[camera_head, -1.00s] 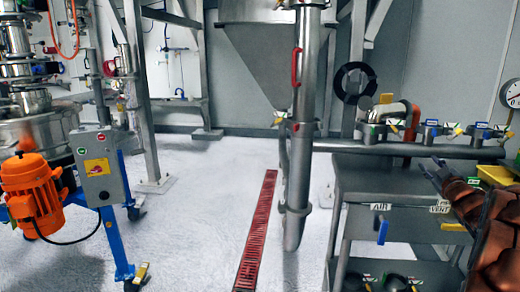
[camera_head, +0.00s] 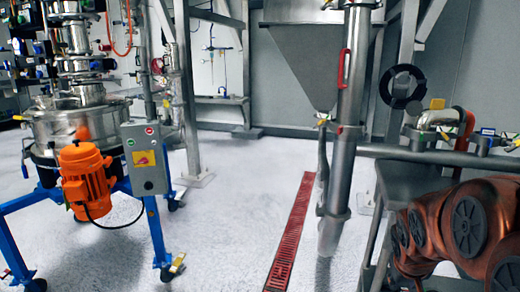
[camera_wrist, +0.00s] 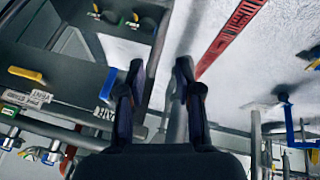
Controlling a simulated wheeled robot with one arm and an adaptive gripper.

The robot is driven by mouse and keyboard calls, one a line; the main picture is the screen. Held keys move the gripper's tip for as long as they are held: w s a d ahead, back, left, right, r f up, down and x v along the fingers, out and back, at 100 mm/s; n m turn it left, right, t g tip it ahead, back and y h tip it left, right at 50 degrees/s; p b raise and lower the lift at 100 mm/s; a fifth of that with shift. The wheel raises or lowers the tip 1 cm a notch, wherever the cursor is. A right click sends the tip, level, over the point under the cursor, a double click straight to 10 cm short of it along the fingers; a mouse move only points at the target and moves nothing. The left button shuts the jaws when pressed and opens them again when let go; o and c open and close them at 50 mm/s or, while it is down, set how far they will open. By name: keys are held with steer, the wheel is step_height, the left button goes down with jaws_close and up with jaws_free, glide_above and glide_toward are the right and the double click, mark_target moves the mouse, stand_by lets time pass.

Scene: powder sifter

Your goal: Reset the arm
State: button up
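My arm shows at the right of the head view as reddish-brown links; its gripper is out of that view. In the wrist view my gripper (camera_wrist: 160,95) has two dark fingers standing apart with a clear gap between them. It is open, and nothing is held in the gap. Behind the fingers I see the white floor and a grey pipe.
A blue-framed sifter with an orange motor (camera_head: 85,180) and a grey control box (camera_head: 146,158) stands at left. A steel pipe (camera_head: 350,100) drops beside the red floor drain (camera_head: 293,235). A valve bench (camera_head: 405,185) stands at right. The middle floor is clear.

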steer(key=s+a+f+g+y, duration=0.1)
steer(key=s+a+g, duration=0.1)
steer(key=s+a, duration=0.5)
steer(key=s+a+f+n+g+y, duration=0.1)
steer(key=s+a+g, duration=0.25)
steer(key=s, duration=0.65)
steer(key=s+a+f+g+y, duration=0.1)
steer(key=s+a+g, duration=0.1)
steer(key=s+a, duration=0.5)
step_height(320, 180, up, 19)
steer(key=d+t+p, duration=0.1)
steer(key=p, duration=1.7)
steer(key=shift+s+r, duration=0.2)
steer(key=shift+s, duration=0.25)
steer(key=shift+o, duration=0.7)
steer(key=shift+t, duration=0.25)
